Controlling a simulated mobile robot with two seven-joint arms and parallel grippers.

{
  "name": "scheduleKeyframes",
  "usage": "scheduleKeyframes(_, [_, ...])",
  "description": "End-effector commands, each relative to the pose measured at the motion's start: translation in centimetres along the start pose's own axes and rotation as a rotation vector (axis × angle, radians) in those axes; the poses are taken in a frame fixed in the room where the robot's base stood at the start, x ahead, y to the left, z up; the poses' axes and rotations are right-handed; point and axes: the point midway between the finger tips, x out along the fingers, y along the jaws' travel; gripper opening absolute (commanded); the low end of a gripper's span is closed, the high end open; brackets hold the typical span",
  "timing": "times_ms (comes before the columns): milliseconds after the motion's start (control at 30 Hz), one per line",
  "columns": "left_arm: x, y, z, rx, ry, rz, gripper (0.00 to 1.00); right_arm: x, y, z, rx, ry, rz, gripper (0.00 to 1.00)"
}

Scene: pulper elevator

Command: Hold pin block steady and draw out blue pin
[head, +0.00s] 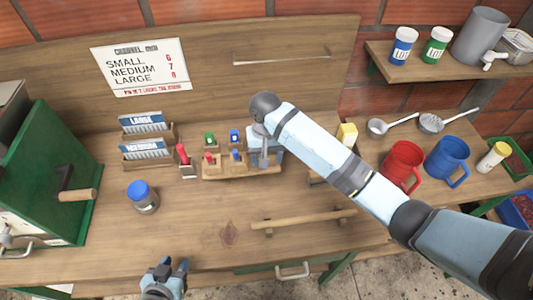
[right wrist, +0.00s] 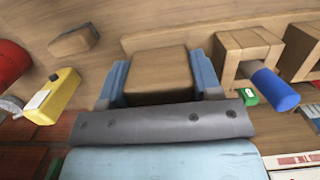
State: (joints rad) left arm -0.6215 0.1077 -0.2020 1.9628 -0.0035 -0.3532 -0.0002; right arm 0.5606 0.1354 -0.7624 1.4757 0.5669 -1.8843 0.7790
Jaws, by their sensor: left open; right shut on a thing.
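The wooden pin block (head: 240,171) stands at the back of the bench with small pins in its wooden posts. A blue pin (head: 237,155) sits in its front part, and a red pin stands to its left. The right wrist view shows a blue pin (right wrist: 275,88) sticking out of a wooden post (right wrist: 250,50). My right gripper (right wrist: 160,78) is shut on a wooden end piece (right wrist: 157,73), beside that post. In the head view its arm partly hides the block's right end. My left gripper (head: 170,268) is open and empty at the bench's front edge, well away from the block.
A blue-lidded jar (head: 142,197) stands left of centre. A red marker (head: 183,154) is in a holder left of the block. A wooden bar (head: 303,219) lies in front. Red (head: 402,166) and blue (head: 447,160) mugs stand right. The front middle bench is mostly clear.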

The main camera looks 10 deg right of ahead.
Motion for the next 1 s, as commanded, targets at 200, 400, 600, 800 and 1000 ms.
scheduleKeyframes(200, [0.1, 0.0, 0.1, 0.000, -0.001, 0.000, 0.43, 0.4, 0.0, -0.1, -0.001, 0.001, -0.001, 0.32])
scheduleKeyframes(400, [0.1, 0.0, 0.2, 0.000, -0.001, 0.000, 0.43, 0.8, 0.0, -0.1, 0.000, 0.000, -0.001, 0.32])
scheduleKeyframes(600, [0.1, 0.0, 0.2, 0.000, -0.002, 0.000, 0.43, 1.2, 0.0, -0.1, 0.000, 0.000, -0.001, 0.32])
scheduleKeyframes(800, [0.1, 0.0, 0.3, 0.000, -0.002, 0.000, 0.43, 1.6, 0.0, -0.2, 0.000, 0.000, -0.001, 0.32])
scheduleKeyframes(1000, [0.2, 0.0, 0.3, 0.000, -0.002, 0.000, 0.43, 2.0, 0.0, -0.2, 0.000, 0.000, -0.001, 0.32])
